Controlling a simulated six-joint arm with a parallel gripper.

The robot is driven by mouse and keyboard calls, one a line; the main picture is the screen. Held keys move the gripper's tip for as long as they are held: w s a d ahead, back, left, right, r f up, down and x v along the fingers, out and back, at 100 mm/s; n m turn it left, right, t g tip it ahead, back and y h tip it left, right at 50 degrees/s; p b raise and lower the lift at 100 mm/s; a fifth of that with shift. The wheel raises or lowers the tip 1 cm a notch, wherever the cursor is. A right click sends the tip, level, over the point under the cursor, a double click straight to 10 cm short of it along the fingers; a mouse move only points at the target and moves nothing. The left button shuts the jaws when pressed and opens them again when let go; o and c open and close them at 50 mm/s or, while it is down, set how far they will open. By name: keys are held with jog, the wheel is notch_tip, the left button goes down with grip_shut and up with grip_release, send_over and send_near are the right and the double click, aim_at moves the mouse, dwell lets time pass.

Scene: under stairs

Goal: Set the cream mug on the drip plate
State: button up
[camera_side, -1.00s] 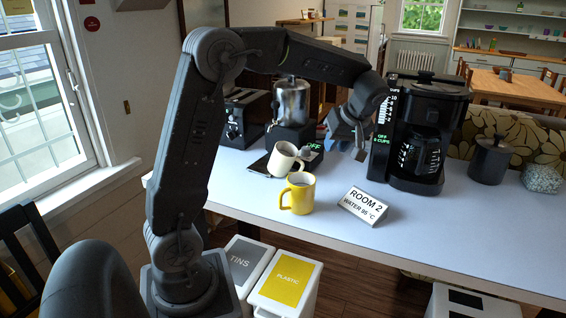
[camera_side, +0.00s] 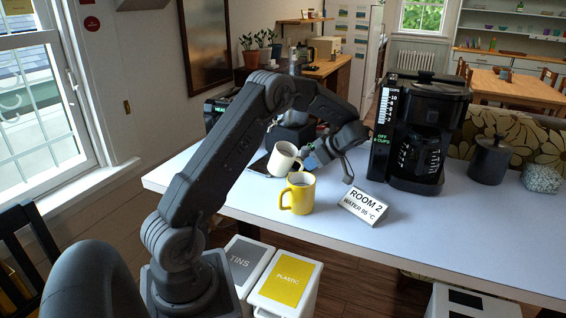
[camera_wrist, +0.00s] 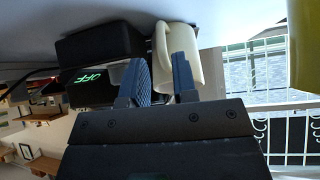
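The cream mug (camera_side: 283,160) is at the near right edge of a dark flat plate (camera_side: 259,165), which I take for the drip plate. The mug looks tilted, and I cannot tell whether its base rests partly on the plate. Its handle faces my gripper (camera_side: 311,160). In the wrist view, my gripper (camera_wrist: 160,58) has its two fingers apart, with the mug's handle (camera_wrist: 158,40) showing in the gap between their tips. The mug's body (camera_wrist: 183,55) is behind the right finger. I cannot see contact with the handle.
A yellow mug (camera_side: 299,193) stands close in front of the cream mug. A ROOM 2 sign (camera_side: 362,205) and a black coffee maker (camera_side: 418,135) stand to the right. A black machine (camera_wrist: 98,42) with a green OFF display is beside the cream mug. The table's right front is clear.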

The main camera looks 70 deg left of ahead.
aim_at(301, 169)
jog(key=shift+x, duration=2.9)
jog(key=shift+d, duration=0.1)
jog(key=shift+c, duration=0.3)
grip_shut()
